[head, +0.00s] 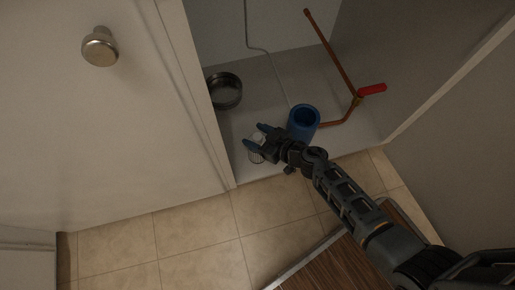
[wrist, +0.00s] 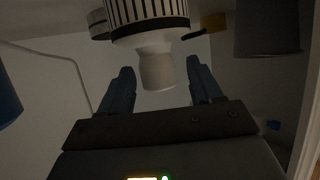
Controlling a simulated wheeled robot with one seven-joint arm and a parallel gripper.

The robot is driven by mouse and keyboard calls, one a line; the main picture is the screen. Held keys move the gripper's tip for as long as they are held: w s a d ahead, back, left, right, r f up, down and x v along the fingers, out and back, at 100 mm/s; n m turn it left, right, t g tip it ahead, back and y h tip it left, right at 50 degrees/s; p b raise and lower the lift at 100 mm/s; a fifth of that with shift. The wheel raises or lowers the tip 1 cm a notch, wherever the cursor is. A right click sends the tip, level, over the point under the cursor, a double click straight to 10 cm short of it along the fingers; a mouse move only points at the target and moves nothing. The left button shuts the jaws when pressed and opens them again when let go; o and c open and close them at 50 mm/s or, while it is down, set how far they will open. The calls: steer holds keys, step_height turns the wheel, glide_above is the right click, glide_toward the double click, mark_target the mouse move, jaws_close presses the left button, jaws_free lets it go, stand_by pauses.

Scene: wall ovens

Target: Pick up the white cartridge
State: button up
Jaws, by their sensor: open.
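The white cartridge (head: 257,156) stands on the cabinet floor near its front edge in the head view, partly hidden by my gripper. In the wrist view the cartridge (wrist: 157,68) shows a plain white neck and a wider white body with dark stripes, cut off by the top edge. My gripper (head: 255,136) is open, with its blue fingers over the cartridge. In the wrist view the fingers (wrist: 160,68) are on either side of the neck, with visible gaps. I see no contact.
A blue open cylinder (head: 303,121) stands close to the right of my gripper. A dark round pan (head: 224,91) is behind to the left. A copper pipe (head: 334,55) with a red handle (head: 372,89) is at the right. The cabinet door (head: 110,120) bounds the left.

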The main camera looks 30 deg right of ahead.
steer(key=shift+c, duration=0.5)
jaws_close()
